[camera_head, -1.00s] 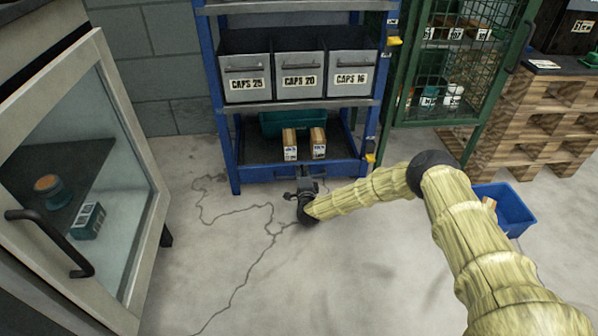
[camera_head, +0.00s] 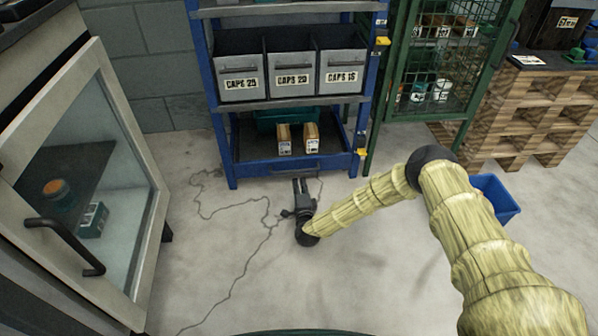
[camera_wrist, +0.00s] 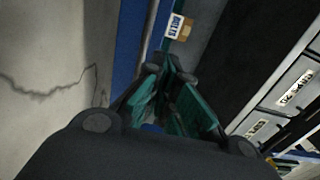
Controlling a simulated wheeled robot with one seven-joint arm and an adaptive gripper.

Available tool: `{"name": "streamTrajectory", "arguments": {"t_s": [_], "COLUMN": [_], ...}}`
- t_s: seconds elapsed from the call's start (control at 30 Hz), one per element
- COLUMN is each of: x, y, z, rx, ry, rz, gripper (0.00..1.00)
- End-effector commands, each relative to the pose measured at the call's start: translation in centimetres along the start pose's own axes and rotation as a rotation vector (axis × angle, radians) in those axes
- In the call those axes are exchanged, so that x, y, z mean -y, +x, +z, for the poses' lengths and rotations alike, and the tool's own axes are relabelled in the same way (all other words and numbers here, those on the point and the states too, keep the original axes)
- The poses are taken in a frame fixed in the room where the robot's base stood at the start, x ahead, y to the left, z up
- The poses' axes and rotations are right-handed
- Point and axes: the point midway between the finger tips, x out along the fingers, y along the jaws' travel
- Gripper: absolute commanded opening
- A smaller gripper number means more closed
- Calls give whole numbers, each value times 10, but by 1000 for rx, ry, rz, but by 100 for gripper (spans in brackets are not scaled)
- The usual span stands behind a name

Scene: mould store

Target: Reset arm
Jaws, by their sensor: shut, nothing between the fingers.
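My gripper (camera_head: 299,182) is shut and empty. It hangs above the floor just in front of the blue shelf rack (camera_head: 232,165), below its lowest shelf. My arm reaches to it from the lower right, bent at a dark elbow joint. In the wrist view my gripper (camera_wrist: 168,72) shows dark teal fingers pointing toward the rack, with a small labelled carton (camera_wrist: 178,28) beyond the tips.
Grey bins (camera_head: 291,75) and two cartons (camera_head: 284,140) sit on the rack. A glass-door cabinet (camera_head: 95,200) stands left. A green mesh cage (camera_head: 440,75), a blue bin (camera_head: 495,196) and stacked pallets (camera_head: 500,115) are right. Cracked floor (camera_head: 220,260) lies open between.

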Motion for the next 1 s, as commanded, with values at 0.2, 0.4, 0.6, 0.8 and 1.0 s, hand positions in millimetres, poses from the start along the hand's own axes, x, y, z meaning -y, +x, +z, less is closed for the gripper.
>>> {"name": "streamTrajectory", "arguments": {"t_s": [0.2,0.4,0.6,0.8,1.0], "x": [0,-1,-4,-24,-51], "y": [-24,-29,-38,-95,-200], "z": [0,-1,7,37,45], "rx": [-1,-2,24,170,397], "ry": [1,0,-24,-184,-444], "rz": [2,1,32,210,461], "gripper": [0,0,0,0,0]}}
